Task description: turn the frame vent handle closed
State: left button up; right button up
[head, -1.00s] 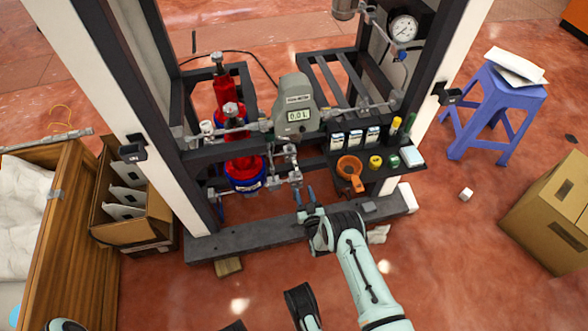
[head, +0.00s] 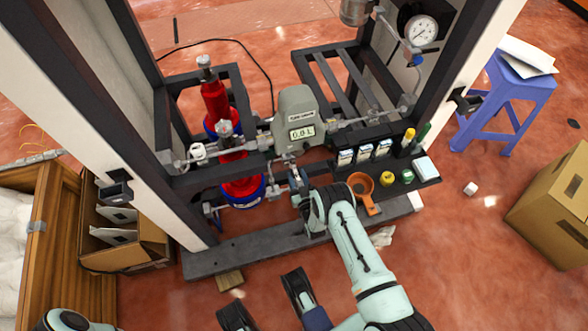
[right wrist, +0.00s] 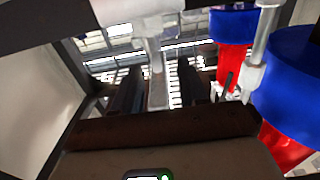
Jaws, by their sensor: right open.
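The dispenser frame has a valve cluster of metal pipes and small handles below the grey flow meter (head: 297,120). My right gripper (head: 299,180) reaches into this cluster from the front. In the right wrist view its two dark fingers stand apart, with a pale metal bar, perhaps the vent handle (right wrist: 157,85), upright between them. I cannot tell whether either finger touches it. In the head view the gripper and wrist largely hide the handle, so its angle is unclear.
Red cylinders with blue bands (head: 213,100) stand left of the meter. The dark lower beam (head: 255,245) crosses in front. A pressure gauge (head: 421,29) is at upper right.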

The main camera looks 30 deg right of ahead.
jog(key=shift+w, duration=0.2)
pick_arm(q)
jog(key=shift+w, duration=0.2)
pick_arm(e)
grip_shut()
